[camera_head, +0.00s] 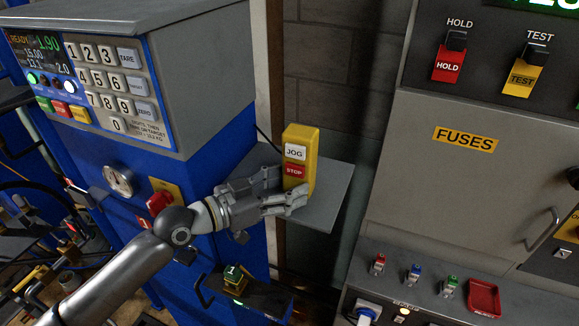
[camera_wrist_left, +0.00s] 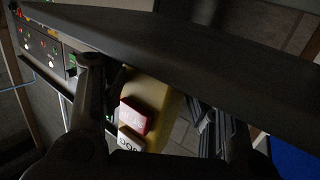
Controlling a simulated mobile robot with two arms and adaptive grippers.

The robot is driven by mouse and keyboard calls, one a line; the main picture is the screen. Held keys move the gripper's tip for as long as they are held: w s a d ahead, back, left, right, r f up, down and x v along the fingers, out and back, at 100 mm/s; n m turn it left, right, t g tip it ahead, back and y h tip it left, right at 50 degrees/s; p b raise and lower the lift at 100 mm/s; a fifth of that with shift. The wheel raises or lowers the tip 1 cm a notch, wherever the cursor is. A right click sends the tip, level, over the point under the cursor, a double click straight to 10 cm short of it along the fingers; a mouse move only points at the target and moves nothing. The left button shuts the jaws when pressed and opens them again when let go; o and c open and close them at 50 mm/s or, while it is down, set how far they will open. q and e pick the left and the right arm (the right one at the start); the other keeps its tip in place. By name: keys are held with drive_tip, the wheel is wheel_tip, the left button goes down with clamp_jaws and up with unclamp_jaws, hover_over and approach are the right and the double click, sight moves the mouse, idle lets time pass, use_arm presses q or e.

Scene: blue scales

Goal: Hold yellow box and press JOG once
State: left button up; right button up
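The yellow box (camera_head: 313,155) stands upright on a grey shelf (camera_head: 330,205) on the side of the blue scale cabinet. Its face carries a white JOG button (camera_head: 295,153) above a red STOP button (camera_head: 294,171). My left gripper (camera_head: 285,192) is at the box's lower part, with fingers on either side of it. In the left wrist view the yellow box (camera_wrist_left: 172,100) shows between the two spread fingers, with a gap visible beside the near finger. The red STOP button (camera_wrist_left: 135,116) and the partly hidden JOG button (camera_wrist_left: 130,141) face the gripper. My right gripper is not in view.
The scale's keypad and display panel (camera_head: 108,82) rise at the left, with a red knob (camera_head: 160,201) below. A grey cabinet with HOLD (camera_head: 448,65) and TEST (camera_head: 523,75) switches stands at the right. A small labelled block (camera_head: 235,281) sits on a lower bracket.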

use_arm(q)
clamp_jaws()
drive_tip(key=shift+o, duration=1.8)
unclamp_jaws()
